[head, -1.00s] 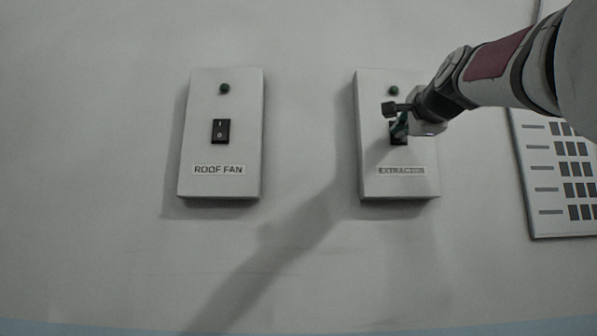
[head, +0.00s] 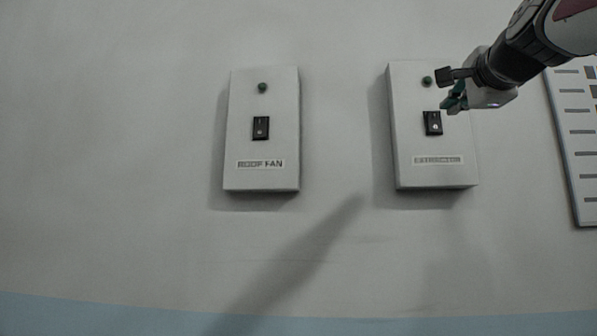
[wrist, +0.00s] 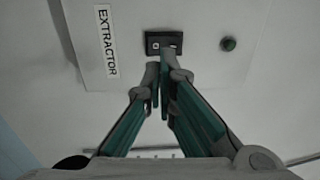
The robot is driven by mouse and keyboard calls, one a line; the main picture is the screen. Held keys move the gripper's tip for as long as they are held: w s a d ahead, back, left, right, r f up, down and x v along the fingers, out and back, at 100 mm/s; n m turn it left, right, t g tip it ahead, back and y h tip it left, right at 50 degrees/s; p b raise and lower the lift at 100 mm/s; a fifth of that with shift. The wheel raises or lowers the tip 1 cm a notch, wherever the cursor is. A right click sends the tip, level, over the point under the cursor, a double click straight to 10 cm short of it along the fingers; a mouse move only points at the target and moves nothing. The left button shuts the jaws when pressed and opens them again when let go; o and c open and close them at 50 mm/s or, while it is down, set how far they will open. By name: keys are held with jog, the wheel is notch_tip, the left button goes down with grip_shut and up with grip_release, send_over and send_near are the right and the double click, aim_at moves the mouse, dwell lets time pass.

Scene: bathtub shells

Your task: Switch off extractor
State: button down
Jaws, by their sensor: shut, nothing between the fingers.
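The extractor box (head: 408,150) is a pale wall box on the right in the head view, labelled EXTRACTOR (head: 437,160). Its black rocker switch (head: 432,123) sits mid-face, below a dark green lamp (head: 427,81). The switch also shows in the wrist view (wrist: 164,42), with the label and the lamp on either side. My gripper (head: 450,107) is shut and empty.
A similar box labelled ROOF FAN (head: 262,178) is on the wall to the left, with its own rocker switch (head: 261,128) and green lamp (head: 262,87). A panel with rows of dark slots (head: 575,150) is at the far right. The wall between the boxes is bare.

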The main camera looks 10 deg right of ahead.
jog(key=v, duration=0.4)
jog(key=shift+s+a+f, duration=0.1)
jog(key=shift+s, duration=0.25)
jog(key=s+a+f+n+g+y+p, duration=0.1)
jog(key=a+f+n+g+y+p, duration=0.15)
jog(key=a+f+n, duration=0.65)
jog(key=s+a+f+n+g+y+p, duration=0.1)
jog(key=a+f+g+y, duration=0.25)
jog(key=f, duration=1.25)
jog(key=s+a+f+n+g+p, duration=0.1)
jog(key=s+a+f+n+g, duration=0.1)
jog(key=s+f, duration=0.4)
jog(key=s+a+f+n+g+p, duration=0.1)
jog(key=s+f+n, duration=0.4)
jog(key=f, duration=0.5)
jog(key=s+a+f+n+g, duration=0.2)
jog(key=s+f+n+g, duration=0.2)
jog(key=s+f, duration=0.3)
jog(key=shift+a+f+g+h+p, duration=0.4)
jog(key=shift+f, duration=0.05)
jog(key=shift+s, duration=0.1)
